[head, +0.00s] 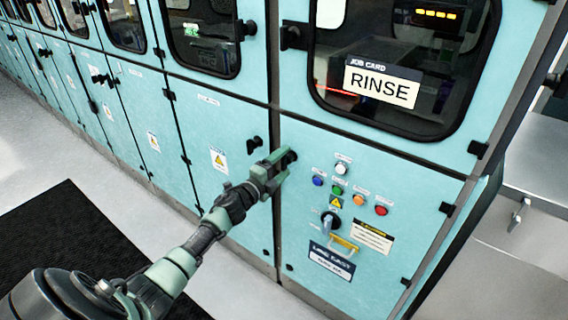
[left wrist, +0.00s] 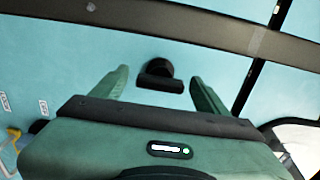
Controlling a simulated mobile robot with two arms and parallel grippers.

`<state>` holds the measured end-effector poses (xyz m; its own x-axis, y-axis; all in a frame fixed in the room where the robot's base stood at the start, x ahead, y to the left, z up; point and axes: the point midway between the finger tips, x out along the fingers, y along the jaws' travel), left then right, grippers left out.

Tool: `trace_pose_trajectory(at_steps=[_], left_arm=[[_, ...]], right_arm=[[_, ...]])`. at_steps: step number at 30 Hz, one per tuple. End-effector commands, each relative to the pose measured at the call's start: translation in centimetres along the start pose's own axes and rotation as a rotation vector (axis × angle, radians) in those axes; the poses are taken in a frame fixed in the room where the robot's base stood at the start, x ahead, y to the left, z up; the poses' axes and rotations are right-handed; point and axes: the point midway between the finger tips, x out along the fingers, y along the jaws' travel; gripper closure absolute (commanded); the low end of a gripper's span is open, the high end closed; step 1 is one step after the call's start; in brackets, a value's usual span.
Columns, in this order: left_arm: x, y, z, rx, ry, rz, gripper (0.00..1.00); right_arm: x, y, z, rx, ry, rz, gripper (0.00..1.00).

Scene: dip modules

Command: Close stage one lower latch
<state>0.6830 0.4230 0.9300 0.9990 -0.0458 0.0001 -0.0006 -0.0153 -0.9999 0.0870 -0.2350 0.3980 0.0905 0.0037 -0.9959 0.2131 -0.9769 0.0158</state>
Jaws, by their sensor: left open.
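A black latch (head: 291,156) sits on the light-blue lower door under the RINSE window, near the door's left edge. In the left wrist view, the latch (left wrist: 160,78) shows a round base with a short bar lying across the picture. My green left gripper (head: 281,163) is at this latch in the head view and partly hides it. In the left wrist view, the open fingers of my left gripper (left wrist: 159,88) stand on either side of the latch, with gaps visible. Contact cannot be told. My right gripper is not in view.
Another black latch (head: 255,143) is on the neighbouring panel to the left. Coloured buttons (head: 359,200), a rotary switch (head: 330,221) and a yellow handle (head: 343,243) are right of the gripper. A black mat (head: 70,235) lies on the floor.

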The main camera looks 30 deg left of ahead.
Motion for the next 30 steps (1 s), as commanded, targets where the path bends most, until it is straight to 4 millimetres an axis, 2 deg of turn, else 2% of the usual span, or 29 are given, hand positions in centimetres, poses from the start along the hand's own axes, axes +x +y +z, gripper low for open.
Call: trace_pose_trajectory(at_steps=[6,12,17,30], left_arm=[[-3.6,0.3,0.0,0.001,0.001,0.004,0.25],[-6.2,0.3,0.0,-0.002,0.000,0.003,0.25],[-7.0,0.1,0.0,-0.001,0.001,0.003,0.25],[-7.0,0.1,0.0,-0.001,0.000,0.002,0.25]], right_arm=[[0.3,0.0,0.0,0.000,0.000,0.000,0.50],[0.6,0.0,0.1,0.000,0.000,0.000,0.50],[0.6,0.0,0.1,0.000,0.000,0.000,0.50],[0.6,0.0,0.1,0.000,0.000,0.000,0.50]])
